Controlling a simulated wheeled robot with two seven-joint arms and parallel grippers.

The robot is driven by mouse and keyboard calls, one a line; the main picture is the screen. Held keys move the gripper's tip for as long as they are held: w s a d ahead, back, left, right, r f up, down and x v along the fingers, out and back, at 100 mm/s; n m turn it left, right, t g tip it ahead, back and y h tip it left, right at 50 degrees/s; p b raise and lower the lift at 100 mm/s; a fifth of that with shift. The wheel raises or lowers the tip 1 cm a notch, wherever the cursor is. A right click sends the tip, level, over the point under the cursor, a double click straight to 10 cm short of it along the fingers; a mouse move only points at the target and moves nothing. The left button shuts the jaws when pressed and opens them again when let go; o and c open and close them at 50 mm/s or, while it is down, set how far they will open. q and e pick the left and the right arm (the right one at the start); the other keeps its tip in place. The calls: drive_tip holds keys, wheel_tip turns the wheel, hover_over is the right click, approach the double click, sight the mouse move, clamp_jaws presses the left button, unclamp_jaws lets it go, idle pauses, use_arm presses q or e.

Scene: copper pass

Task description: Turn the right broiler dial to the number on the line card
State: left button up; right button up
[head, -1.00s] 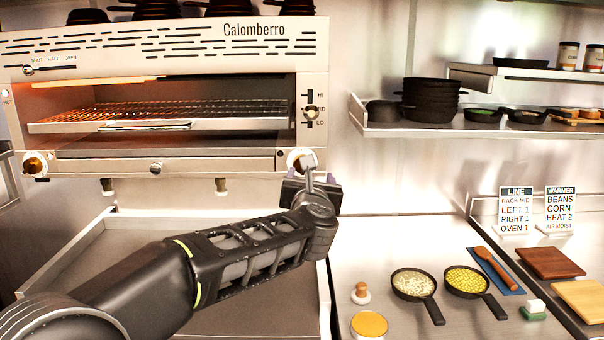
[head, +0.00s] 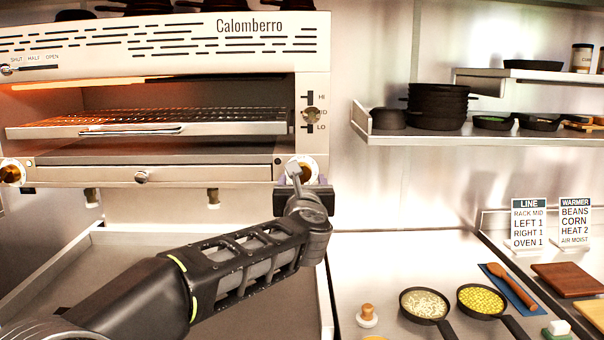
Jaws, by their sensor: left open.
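The broiler (head: 100,62) fills the upper left of the head view. Its right dial (head: 308,168) sits at the lower right corner of the front and is partly hidden by my left gripper. My left gripper (head: 301,188) is open at the dial's lower side; I cannot tell whether its fingers touch the dial. The dial's pointer setting is too small and covered to read. The left dial (head: 12,172) is at the left edge. The line card (head: 527,224) reads rack mid, left 1, right 1, oven 1. My right gripper is out of view.
A warmer card (head: 574,222) stands beside the line card. Two pans, of corn (head: 482,299) and of pale food (head: 425,304), sit on the right counter. A shelf (head: 480,136) with black pans is above. The rack lever (head: 311,114) is just above the dial.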

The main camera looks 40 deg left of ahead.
use_arm(q)
drive_tip(key=p+x, duration=0.1)
drive_tip(key=x, duration=0.5)
drive_tip(key=shift+p, duration=0.35)
drive_tip(key=shift+c, duration=0.3)
drive_tip(key=c, duration=1.3)
drive_tip(key=shift+m, duration=0.4)
drive_tip(key=m, duration=0.9)
drive_tip(key=shift+w+d+f, duration=0.1)
drive_tip(key=shift+d, duration=0.05)
